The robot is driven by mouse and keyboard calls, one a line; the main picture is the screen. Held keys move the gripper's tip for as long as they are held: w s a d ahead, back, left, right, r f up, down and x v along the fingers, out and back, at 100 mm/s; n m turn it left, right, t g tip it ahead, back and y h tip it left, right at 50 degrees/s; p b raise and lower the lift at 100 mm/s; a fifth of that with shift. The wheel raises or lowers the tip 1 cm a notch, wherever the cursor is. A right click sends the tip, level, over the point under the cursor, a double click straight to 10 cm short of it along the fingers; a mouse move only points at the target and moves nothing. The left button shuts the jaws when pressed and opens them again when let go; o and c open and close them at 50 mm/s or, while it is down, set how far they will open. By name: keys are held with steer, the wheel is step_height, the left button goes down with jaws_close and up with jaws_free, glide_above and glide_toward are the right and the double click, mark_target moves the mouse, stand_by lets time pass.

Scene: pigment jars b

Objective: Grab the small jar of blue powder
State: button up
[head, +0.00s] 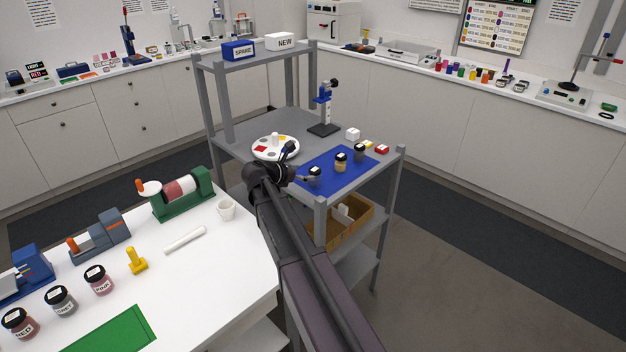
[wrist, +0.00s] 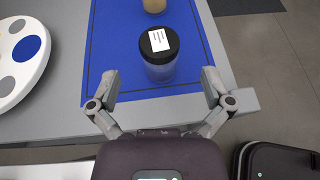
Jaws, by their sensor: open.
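A small jar with a black lid and white label (wrist: 158,62) stands upright on the blue mat (wrist: 110,40). Its body looks blue-grey in the wrist view; its label is too small to read. It also shows at the mat's near corner in the head view (head: 315,176). My gripper (wrist: 160,76) is open, with one finger to each side of this jar and visible gaps between. The jar sits between and slightly beyond the fingertips. In the head view my gripper (head: 297,165) is just left of the jar, partly hidden by my arm.
A jar with tan contents (head: 341,163) and a dark jar (head: 359,153) stand farther along the mat. A round white palette (head: 259,153) lies to the left. A blue stand (head: 324,110) is behind. The cart's edge is close to the jar.

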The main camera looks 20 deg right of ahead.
mark_target(310, 172)
steer(key=shift+d, duration=0.1)
steer(key=shift+b+x, duration=0.95)
steer(key=shift+x, duration=1.6)
steer(key=c, duration=1.2)
